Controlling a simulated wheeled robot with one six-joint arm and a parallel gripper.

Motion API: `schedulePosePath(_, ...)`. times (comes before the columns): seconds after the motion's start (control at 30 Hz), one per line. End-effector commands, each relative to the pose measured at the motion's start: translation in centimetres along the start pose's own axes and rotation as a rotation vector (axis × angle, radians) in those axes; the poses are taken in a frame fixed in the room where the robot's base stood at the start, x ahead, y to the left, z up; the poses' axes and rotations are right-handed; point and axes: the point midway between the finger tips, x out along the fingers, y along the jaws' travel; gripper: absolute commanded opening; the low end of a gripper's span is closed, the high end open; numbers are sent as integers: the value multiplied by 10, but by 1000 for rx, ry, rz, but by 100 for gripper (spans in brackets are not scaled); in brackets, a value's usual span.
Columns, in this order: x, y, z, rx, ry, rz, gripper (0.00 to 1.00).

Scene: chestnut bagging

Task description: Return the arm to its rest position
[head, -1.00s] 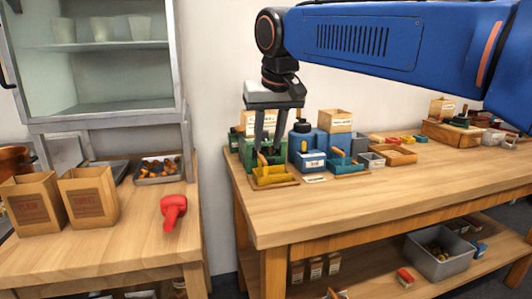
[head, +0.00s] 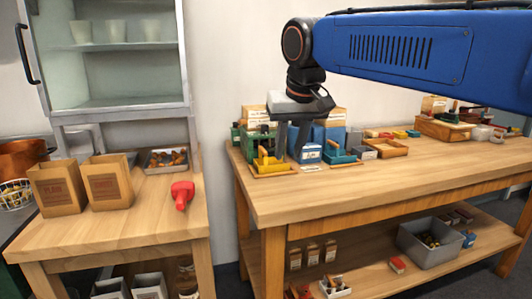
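My blue arm (head: 400,48) reaches in from the right edge, high over the right-hand table. My gripper (head: 292,140) hangs down from its end with the fingers apart. No object shows between the fingers. In the picture the fingers overlap the small goods at the back left of that table, and I cannot tell their exact height above them.
A tray of chestnuts (head: 167,160) sits at the back of the left table (head: 140,225). A glass cabinet (head: 115,60) stands above it. The right table (head: 390,180) is bare along its front. A grey bin (head: 430,242) is on its lower shelf. A gap separates the tables.

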Motion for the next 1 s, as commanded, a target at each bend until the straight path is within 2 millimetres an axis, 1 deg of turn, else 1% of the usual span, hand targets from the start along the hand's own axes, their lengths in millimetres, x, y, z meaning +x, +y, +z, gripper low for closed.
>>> schedulePosePath(0.03,1,8,8,6,0,3,29)
schedulePosePath(0.17,5,29,29,22,2,9,29)
schedulePosePath(0.27,10,50,52,37,2,16,29)
schedulePosePath(0.37,18,74,85,58,2,25,29)
schedulePosePath(0.4,23,84,100,68,4,29,29)
schedulePosePath(0.47,29,98,124,82,4,36,29)
schedulePosePath(0.5,34,106,139,91,5,40,29)
schedulePosePath(0.57,42,118,163,105,6,46,29)
schedulePosePath(0.6,47,125,180,114,7,50,29)
schedulePosePath(0.67,56,134,204,129,8,56,29)
schedulePosePath(0.7,62,140,221,139,9,61,29)
schedulePosePath(0.77,72,148,246,154,10,68,29)
schedulePosePath(0.8,79,152,263,163,11,73,29)
schedulePosePath(0.87,89,158,286,178,13,80,29)
schedulePosePath(0.9,96,160,301,186,14,83,29)
schedulePosePath(1.0,111,165,333,205,16,93,29)
